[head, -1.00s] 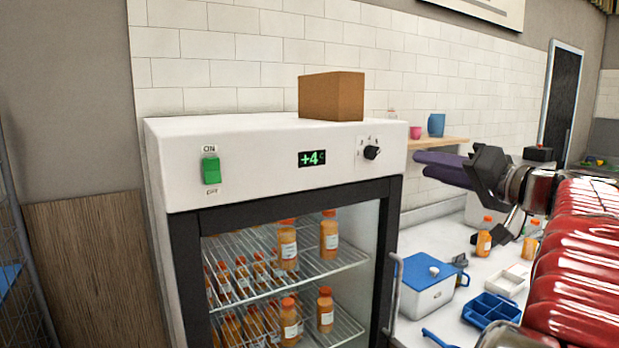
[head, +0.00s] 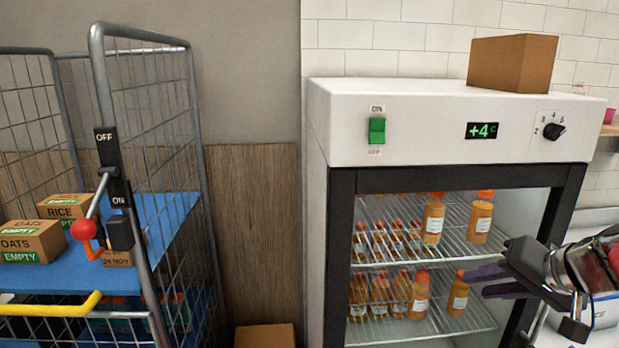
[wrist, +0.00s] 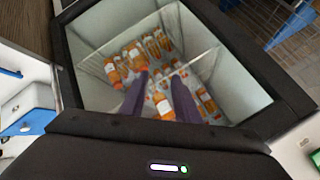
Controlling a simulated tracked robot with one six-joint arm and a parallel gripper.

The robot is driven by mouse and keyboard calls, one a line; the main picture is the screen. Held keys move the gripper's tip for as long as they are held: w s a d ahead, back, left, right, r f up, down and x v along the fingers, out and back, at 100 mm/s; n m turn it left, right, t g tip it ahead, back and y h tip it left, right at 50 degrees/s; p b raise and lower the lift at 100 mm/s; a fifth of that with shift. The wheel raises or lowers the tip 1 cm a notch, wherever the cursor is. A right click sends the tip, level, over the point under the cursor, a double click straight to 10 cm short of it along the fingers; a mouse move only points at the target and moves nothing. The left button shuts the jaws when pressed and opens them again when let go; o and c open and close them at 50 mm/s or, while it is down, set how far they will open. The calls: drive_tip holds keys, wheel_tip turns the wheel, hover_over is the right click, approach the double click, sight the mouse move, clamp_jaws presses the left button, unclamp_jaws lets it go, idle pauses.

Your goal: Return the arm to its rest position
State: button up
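My gripper (head: 478,284) is at the right in the head view, in front of the lower right part of the fridge (head: 421,112). In the wrist view, the two purple fingers of my gripper (wrist: 159,78) stand apart with nothing between them. They point toward the fridge front, and bottles show behind them. My arm enters from the right edge of the head view and most of it is out of frame.
Orange juice bottles (head: 434,218) stand on the fridge's wire shelves. A brown box (head: 512,62) sits on top. At left, a wire cage trolley (head: 97,80) holds boxes (head: 30,241) on a blue shelf (head: 165,215). A cardboard box (head: 264,336) is low between them.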

drive_tip(key=s+a+f+n+g+h, duration=0.1)
drive_tip(key=s+a+f+n, duration=0.2)
drive_tip(key=s+a+f, duration=0.2)
drive_tip(key=s+a+f+n+g+h, duration=0.1)
drive_tip(key=s+a+f, duration=0.4)
drive_tip(key=a, duration=0.8)
drive_tip(key=s+n+g, duration=0.1)
drive_tip(key=s+n, duration=0.1)
drive_tip(key=s, duration=0.1)
drive_tip(key=shift+s+a+n+h, duration=0.3)
drive_tip(key=shift+s+a, duration=0.05)
